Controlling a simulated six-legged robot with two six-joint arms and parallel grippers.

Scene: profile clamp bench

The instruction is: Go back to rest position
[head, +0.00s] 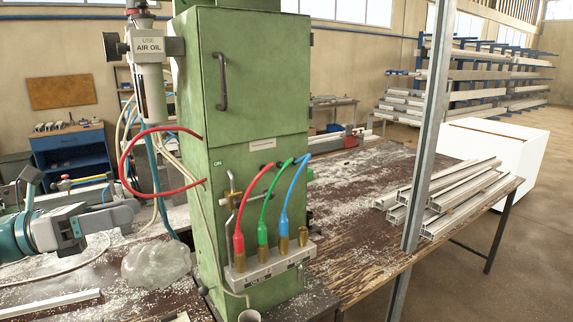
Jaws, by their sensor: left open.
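My left gripper (112,213) reaches in from the left edge, its grey fingers pointing right. It looks open with nothing between the fingers. It hangs above the dusty bench, left of the green cabinet (252,80) and apart from it. The cabinet carries a manifold block (268,265) with red, green and blue hoses (238,243) plugged into brass fittings. A small lever (230,190) sits beside them. My right gripper is not in view.
A clear lumpy plastic bag (155,263) lies on the bench below and right of the left gripper. A red hose (122,165) loops out from the cabinet's left side. Stacked aluminium profiles (455,200) lie on the right bench behind a metal post (428,130).

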